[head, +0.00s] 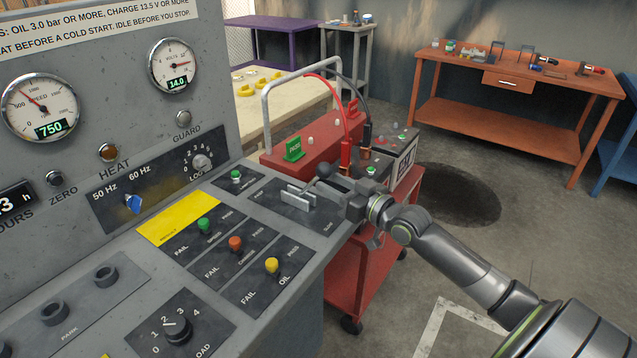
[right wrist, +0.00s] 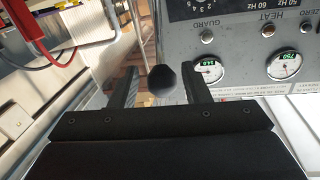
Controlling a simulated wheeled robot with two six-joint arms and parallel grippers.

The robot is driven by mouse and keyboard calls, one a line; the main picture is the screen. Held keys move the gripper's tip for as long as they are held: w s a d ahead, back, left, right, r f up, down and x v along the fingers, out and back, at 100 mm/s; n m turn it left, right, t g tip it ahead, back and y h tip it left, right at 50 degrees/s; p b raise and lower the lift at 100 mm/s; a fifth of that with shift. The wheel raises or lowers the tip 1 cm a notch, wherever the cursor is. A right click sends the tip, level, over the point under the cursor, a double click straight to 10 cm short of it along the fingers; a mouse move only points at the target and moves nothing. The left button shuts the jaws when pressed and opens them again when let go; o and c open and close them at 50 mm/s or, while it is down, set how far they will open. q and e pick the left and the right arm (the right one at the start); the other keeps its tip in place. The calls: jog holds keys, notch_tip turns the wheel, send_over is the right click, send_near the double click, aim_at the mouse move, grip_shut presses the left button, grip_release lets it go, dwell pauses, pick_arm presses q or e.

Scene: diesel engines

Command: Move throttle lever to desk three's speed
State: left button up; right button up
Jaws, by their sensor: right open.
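The throttle lever has a black ball knob (head: 324,172) and stands at the right end of the sloping grey control panel. Its slotted plate (head: 298,199) lies just below and left of it. My right gripper (head: 328,187) is at the lever, coming from the right. In the right wrist view the knob (right wrist: 162,80) sits between the two open fingers (right wrist: 161,88), with gaps at both sides. The speed gauge (head: 39,107) reads 750 on its green display. My left gripper is out of view.
Green, orange and yellow buttons (head: 235,243) line the panel left of the lever. A load knob (head: 178,330) is lower down. Beyond the panel is a red cart (head: 360,255) with a battery and red and black cables. An orange workbench (head: 515,92) stands at the back right.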

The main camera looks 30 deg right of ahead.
aim_at(318, 177)
jog(key=shift+x, duration=2.65)
